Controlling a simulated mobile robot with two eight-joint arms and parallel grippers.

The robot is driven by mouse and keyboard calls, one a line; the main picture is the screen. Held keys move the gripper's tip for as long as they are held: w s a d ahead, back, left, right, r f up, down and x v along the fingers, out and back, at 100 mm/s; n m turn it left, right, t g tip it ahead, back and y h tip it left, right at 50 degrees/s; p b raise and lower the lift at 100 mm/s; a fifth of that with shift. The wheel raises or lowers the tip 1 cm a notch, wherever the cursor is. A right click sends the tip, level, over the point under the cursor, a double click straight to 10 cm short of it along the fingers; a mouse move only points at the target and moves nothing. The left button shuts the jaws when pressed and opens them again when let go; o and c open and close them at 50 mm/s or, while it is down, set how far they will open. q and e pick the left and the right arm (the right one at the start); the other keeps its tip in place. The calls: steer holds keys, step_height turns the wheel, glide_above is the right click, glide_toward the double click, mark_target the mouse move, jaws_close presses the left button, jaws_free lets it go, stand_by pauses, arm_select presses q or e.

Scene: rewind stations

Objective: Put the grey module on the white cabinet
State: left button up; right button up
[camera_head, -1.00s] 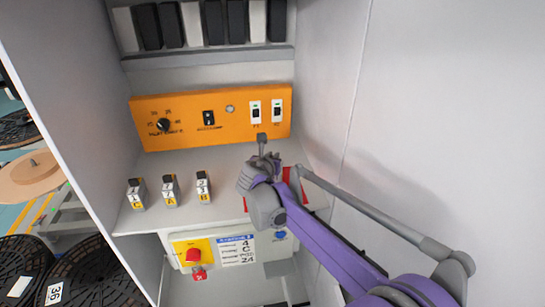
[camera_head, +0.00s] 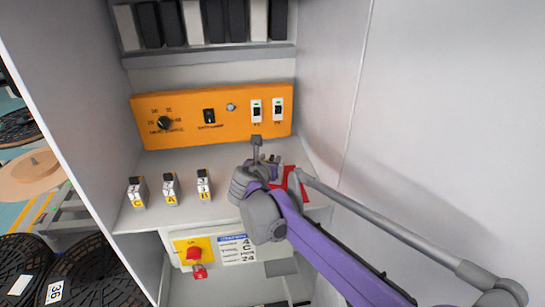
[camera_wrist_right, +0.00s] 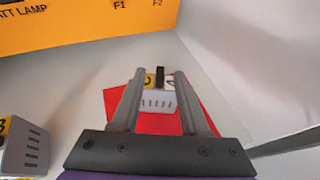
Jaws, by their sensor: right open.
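A light grey module (camera_wrist_right: 156,101) with vent slots, a dark top tab and a yellow-and-white label sits on a red mat (camera_wrist_right: 205,112) in the right wrist view. My right gripper (camera_wrist_right: 160,90) is open, its two fingers on either side of the module in the picture; I cannot tell whether they touch it. Three similar modules, C (camera_head: 137,193), A (camera_head: 170,190) and B (camera_head: 204,187), stand in a row to the left. My left gripper is out of view.
The pale cabinet shelf (camera_head: 155,160) lies below an orange switch panel (camera_head: 185,122). A side wall (camera_head: 325,70) stands close to the right of my arm. Below the shelf is a box with a red knob (camera_head: 194,253). Black reels (camera_head: 95,280) are at lower left.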

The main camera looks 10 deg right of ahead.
steer(key=v, duration=0.6)
